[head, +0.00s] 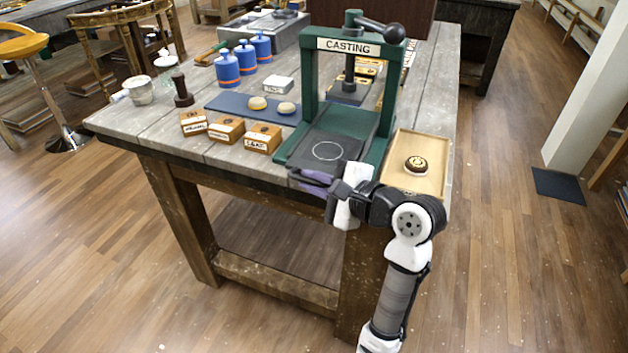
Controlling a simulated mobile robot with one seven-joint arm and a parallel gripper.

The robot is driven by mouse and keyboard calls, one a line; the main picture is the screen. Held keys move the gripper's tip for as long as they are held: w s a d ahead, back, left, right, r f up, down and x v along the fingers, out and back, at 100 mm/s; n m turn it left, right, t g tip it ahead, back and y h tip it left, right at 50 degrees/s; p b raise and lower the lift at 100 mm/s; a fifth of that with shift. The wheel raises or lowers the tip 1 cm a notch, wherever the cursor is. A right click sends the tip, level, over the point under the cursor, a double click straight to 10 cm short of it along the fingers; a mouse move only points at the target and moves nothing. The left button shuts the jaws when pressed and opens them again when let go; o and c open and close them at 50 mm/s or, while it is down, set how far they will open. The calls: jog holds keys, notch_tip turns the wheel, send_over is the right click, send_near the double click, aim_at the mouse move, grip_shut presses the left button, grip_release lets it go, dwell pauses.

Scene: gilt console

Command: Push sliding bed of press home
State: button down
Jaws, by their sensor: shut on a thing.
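The green press (309,75), labelled CASTING, stands at the front right of the workbench. Its dark sliding bed (298,154), marked with a pale circle, sticks out of the frame toward the bench's front edge. A purple handle (311,180) shows at the bed's front. My gripper (322,184) is at this handle, shut on it; my wrist partly hides the grip. The press's screw and dark platen (347,92) are above and behind the bed.
A wooden tray (429,178) with a brown round piece (415,165) sits right of the press. Small labelled wooden boxes (227,129), a blue mat (232,106) with two round pieces, and blue bottles (227,70) are to the left. Floor in front is clear.

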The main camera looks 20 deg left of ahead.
aim_at(308, 162)
jog(key=w+p, duration=0.2)
jog(key=w, duration=0.2)
jog(key=shift+r, duration=0.15)
jog(key=shift+w+d, duration=0.1)
jog(key=shift+w, duration=0.25)
jog(key=c, duration=1.5)
grip_release()
jog(key=b+v, duration=0.1)
jog(key=v, duration=1.2)
jog(key=shift+s+d, duration=0.15)
jog(key=shift+d, duration=0.25)
jog(key=shift+c, duration=0.2)
